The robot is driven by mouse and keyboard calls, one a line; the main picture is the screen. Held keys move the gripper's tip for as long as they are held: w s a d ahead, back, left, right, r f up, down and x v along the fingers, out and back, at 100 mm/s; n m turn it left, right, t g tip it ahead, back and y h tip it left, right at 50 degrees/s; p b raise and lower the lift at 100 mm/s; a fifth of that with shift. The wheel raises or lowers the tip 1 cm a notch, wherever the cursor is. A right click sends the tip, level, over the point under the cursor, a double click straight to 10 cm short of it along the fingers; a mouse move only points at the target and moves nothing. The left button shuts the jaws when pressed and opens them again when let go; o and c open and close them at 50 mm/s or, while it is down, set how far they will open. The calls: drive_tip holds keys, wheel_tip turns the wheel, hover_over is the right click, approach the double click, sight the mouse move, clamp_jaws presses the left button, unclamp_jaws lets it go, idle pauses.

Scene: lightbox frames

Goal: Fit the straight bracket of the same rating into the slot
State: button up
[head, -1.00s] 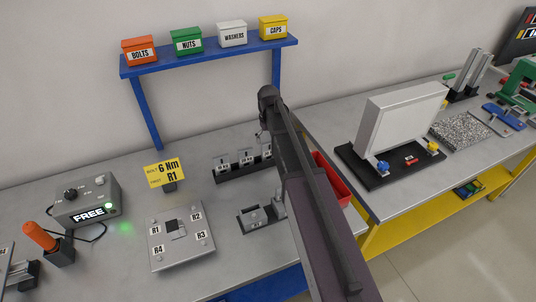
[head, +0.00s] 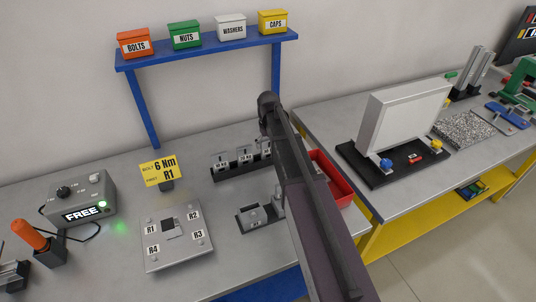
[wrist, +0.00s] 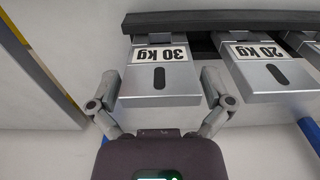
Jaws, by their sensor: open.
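In the wrist view a grey bracket labelled 30 kg (wrist: 160,82) hangs from a dark rack rail (wrist: 220,20), its label upside down. A bracket labelled 20 kg (wrist: 268,78) hangs to its right, and another is cut off at the right edge. My gripper (wrist: 162,92) is open, with one finger on each side of the 30 kg bracket; I cannot tell whether they touch it. In the head view the rack (head: 228,174) stands at the back of the bench, partly behind my arm, which hides the gripper. A dark fixture with grey blocks (head: 252,217) stands nearer; its label is too small to read.
A plate marked R1 to R4 (head: 178,250) and a yellow 6 Nm sign (head: 160,170) are left of the fixture. A red bin (head: 330,180) is right of my arm. A blue shelf (head: 205,52) with several boxes is above.

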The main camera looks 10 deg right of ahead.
drive_tip(key=shift+f, duration=0.5)
drive_tip(key=c, duration=1)
